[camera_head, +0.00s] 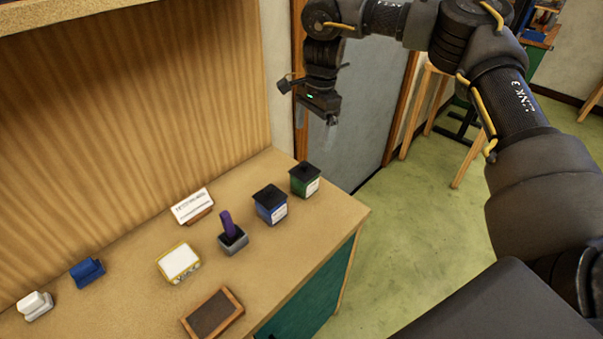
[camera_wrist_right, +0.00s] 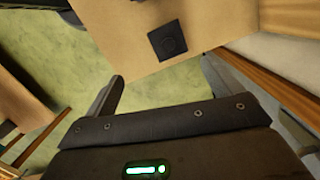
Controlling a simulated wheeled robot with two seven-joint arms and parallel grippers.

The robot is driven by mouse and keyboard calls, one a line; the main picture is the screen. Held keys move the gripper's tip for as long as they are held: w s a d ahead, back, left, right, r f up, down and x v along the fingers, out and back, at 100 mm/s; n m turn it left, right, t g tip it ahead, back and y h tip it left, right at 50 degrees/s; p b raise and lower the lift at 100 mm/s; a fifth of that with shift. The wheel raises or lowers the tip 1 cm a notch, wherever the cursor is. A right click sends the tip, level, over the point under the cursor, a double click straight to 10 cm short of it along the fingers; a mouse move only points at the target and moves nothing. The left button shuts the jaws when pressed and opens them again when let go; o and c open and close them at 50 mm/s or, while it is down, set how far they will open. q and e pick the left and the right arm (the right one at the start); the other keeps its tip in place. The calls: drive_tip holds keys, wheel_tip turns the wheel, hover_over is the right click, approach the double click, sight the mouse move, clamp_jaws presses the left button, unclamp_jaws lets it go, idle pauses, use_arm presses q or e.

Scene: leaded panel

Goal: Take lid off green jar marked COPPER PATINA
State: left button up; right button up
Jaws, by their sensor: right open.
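The green jar (camera_head: 305,183) stands upright at the right end of the bench, with its dark square lid (camera_head: 305,168) on top. Its label is too small to read. In the right wrist view the dark lid (camera_wrist_right: 168,41) shows from above, beyond the fingers. My right gripper (camera_head: 331,128) is open and empty, above and slightly right of the jar, well apart from it. Its two fingers also show in the right wrist view (camera_wrist_right: 165,95). My left gripper is not in view.
A blue jar (camera_head: 270,206) with a dark lid stands close left of the green jar. A grey holder with a purple item (camera_head: 232,234), a sign (camera_head: 192,206), a yellow-edged box (camera_head: 179,263) and a wooden tray (camera_head: 238,297) are further left. The bench's right edge (camera_head: 352,226) is near.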

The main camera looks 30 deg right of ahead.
drive_tip(key=w+f, duration=0.2)
hover_over(305, 163)
drive_tip(key=d, duration=0.1)
drive_tip(key=f, duration=0.4)
drive_tip(key=shift+s+f, duration=0.25)
drive_tip(key=shift+f, duration=0.15)
drive_tip(key=shift+w+f, duration=0.15)
drive_tip(key=shift+f, duration=0.15)
drive_tip(key=f+p, duration=0.1)
drive_tip(key=f, duration=0.1)
drive_tip(key=a+f+p, duration=0.1)
drive_tip(key=f, duration=0.1)
drive_tip(key=shift+w+f, duration=0.1)
drive_tip(key=shift+f, duration=0.35)
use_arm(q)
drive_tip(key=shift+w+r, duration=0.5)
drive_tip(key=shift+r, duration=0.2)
use_arm(e)
drive_tip(key=shift+r, duration=0.1)
drive_tip(key=shift+c, duration=0.3)
